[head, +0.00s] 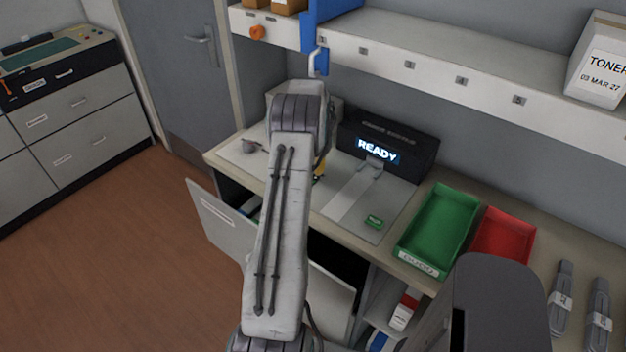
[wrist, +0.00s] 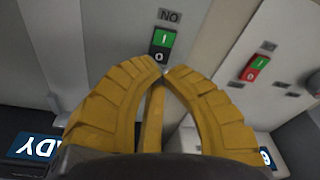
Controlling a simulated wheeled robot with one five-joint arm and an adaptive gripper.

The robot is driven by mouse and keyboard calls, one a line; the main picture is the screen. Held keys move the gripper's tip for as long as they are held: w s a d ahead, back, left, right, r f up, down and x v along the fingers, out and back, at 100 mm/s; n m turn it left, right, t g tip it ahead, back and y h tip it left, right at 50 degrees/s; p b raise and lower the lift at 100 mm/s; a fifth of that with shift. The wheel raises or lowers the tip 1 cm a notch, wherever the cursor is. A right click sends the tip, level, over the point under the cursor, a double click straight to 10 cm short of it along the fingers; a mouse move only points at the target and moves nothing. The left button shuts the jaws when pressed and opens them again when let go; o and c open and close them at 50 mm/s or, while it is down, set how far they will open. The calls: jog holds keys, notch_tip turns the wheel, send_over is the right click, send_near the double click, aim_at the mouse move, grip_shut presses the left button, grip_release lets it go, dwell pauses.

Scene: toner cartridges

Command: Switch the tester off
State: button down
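The tester, a black box (head: 395,145) with a lit READY display (head: 378,151), stands on the counter. A blue display ending in "DY" (wrist: 38,147) shows at the wrist view's lower left. A rocker switch (wrist: 162,45) with a green I half and a black O half is on a grey panel just beyond my fingertips. A second switch (wrist: 255,68), green and red, is on a box to the right. I cannot tell which switch is the tester's. My yellow gripper (wrist: 160,71) has its fingertips together, empty, just below the first switch. My arm mostly hides it in the head view.
A green tray (head: 409,261) and a red tray (head: 522,240) sit right of the tester, with grey cartridges (head: 560,295) further right. A small green item (head: 374,222) lies on the grey mat. A shelf (head: 440,77) overhangs the counter.

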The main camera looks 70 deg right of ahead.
jog(key=shift+f+b, duration=1.2)
jog(key=shift+f, duration=0.45)
dwell(0.9)
jog(key=shift+r, duration=0.1)
jog(key=shift+r+p, duration=2.2)
jog(key=shift+r, duration=1.25)
